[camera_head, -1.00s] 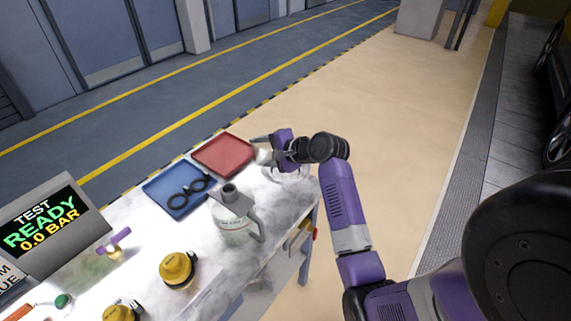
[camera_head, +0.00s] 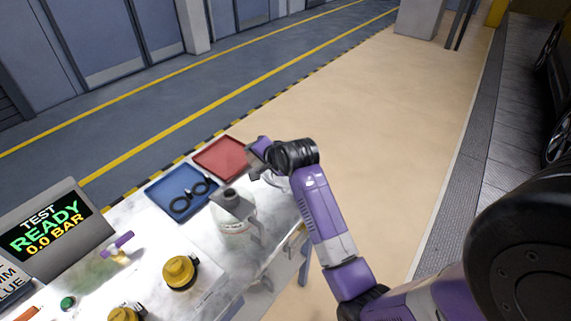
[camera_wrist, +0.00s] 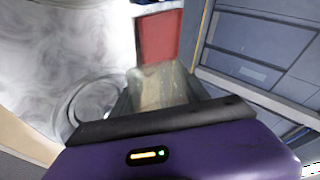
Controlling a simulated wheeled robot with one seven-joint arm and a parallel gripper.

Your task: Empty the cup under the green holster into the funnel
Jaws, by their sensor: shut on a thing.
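My gripper (camera_head: 256,166) is over the far right end of the white table, close to the red tray. In the wrist view it is shut on a pale, translucent cup (camera_wrist: 164,88), held between the dark fingers. The cup's contents cannot be made out, and my arm hides it in the head view. A pale round ring (camera_wrist: 92,100) lies on the table just left of the cup in the wrist view; I cannot tell whether it is the funnel. No green holster can be made out.
A grey-topped jug (camera_head: 237,212) stands near my gripper. A blue tray (camera_head: 165,206) with dark rings lies beside the red tray (camera_head: 215,154). Yellow caps (camera_head: 180,272), a purple-handled fitting (camera_head: 118,245) and a test screen (camera_head: 46,230) are further left. Open floor lies right.

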